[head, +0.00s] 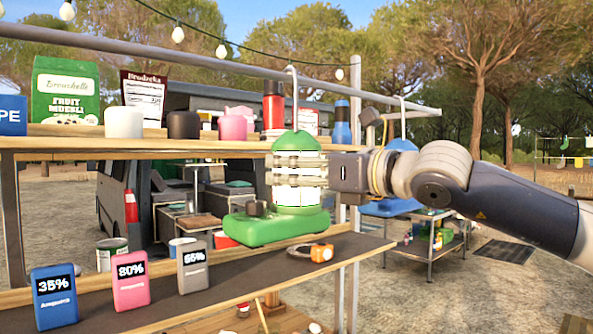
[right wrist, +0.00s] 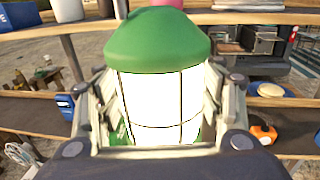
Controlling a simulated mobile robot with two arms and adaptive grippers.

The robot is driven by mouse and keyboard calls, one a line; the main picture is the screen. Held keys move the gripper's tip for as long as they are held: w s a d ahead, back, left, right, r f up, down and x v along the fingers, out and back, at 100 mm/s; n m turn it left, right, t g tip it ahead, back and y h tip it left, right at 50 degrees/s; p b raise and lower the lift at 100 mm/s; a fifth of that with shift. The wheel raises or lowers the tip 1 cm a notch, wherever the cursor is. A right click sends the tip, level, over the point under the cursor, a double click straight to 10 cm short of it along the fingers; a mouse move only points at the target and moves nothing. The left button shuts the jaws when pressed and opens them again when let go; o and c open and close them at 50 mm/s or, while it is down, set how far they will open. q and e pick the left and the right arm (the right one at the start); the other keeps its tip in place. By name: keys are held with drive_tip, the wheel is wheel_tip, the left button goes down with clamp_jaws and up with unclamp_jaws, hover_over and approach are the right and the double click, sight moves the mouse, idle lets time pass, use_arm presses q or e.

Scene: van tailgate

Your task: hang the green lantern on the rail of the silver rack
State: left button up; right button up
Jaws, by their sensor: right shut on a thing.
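The green lantern (head: 295,144) has a green cap, a glowing white body and a tall pale wire hook. My right gripper (head: 298,172) is shut around its white body and holds it upright. The right wrist view shows the lantern (right wrist: 158,95) between both fingers. The silver rack's rail (head: 245,68) crosses above the shelves. The hook's top overlaps the rail in the head view; I cannot tell if it rests on the rail. My left gripper is not in view.
A blue lantern (head: 402,145) hangs further right, partly behind my right wrist. The upper shelf (head: 60,142) holds mugs, a red flask (head: 273,105) and boxes. The lower shelf (head: 215,283) carries labelled packs and an orange item (head: 321,253). String bulbs hang near the rail.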

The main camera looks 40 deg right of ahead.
drive_tip(key=shift+r, duration=0.15)
drive_tip(key=o, duration=1.7)
drive_tip(key=shift+c, duration=0.2)
drive_tip(key=shift+s+a, duration=0.1)
drive_tip(key=shift+f, duration=0.25)
drive_tip(key=shift+s+d+r, duration=0.15)
drive_tip(key=shift+s+d, duration=0.05)
drive_tip(key=shift+s, duration=0.3)
drive_tip(key=v, duration=1.1)
